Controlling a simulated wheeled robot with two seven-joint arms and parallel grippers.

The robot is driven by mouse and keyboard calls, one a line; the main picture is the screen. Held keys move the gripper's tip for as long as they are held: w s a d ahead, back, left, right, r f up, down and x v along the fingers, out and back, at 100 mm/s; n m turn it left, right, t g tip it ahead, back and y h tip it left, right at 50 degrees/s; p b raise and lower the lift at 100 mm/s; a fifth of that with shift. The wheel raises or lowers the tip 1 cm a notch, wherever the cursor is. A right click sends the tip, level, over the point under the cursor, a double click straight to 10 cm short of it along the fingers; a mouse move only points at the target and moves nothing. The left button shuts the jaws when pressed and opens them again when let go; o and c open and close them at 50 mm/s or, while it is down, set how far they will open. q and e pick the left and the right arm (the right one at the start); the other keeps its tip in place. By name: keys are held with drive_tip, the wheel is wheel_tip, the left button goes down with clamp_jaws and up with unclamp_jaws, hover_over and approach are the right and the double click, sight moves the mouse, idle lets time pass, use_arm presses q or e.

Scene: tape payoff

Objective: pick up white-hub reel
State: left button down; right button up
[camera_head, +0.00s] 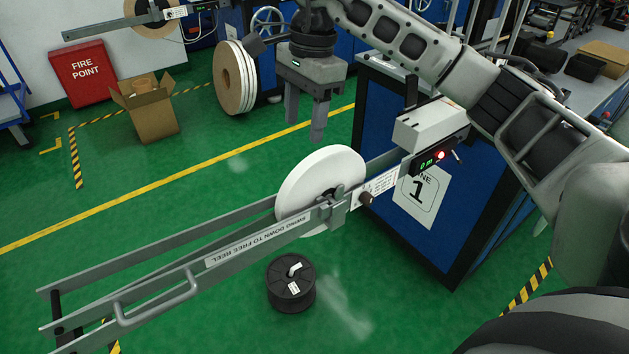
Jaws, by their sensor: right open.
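A black reel (291,289) with a white piece at its hub and a white label sits on the green floor, below the payoff frame. A large white reel (309,181) stands upright in the grey payoff frame (150,267), partly hidden by the front bar. I cannot tell for certain which of the two is the white-hub reel. My right gripper (305,127) points down with its fingers apart and empty. In the picture it is just above the white reel, not visibly touching it. My left gripper is not in view.
The frame's "swing down to free reel" bar (262,239) crosses before the white reel. A blue lane 1 cabinet (380,135) stands at right. A fire point box (88,73), a carton (147,107) and another reel (232,78) stand behind. Green floor lies open at left.

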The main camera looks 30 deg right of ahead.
sight(324, 168)
drive_tip(key=d+r+h, duration=0.2)
drive_tip(key=d, duration=0.2)
drive_tip(key=f, duration=0.9)
drive_tip(key=shift+w+a+b, duration=0.1)
drive_tip(key=shift+w+b, duration=0.15)
drive_tip(key=shift+b, duration=0.1)
drive_tip(key=shift+d+f+p, duration=0.15)
drive_tip(key=shift+f+p, duration=0.1)
drive_tip(key=shift+f, duration=1.35)
drive_tip(key=shift+d+f+p, duration=0.1)
drive_tip(key=shift+f+p, duration=0.1)
drive_tip(key=shift+f, duration=1.35)
clamp_jaws()
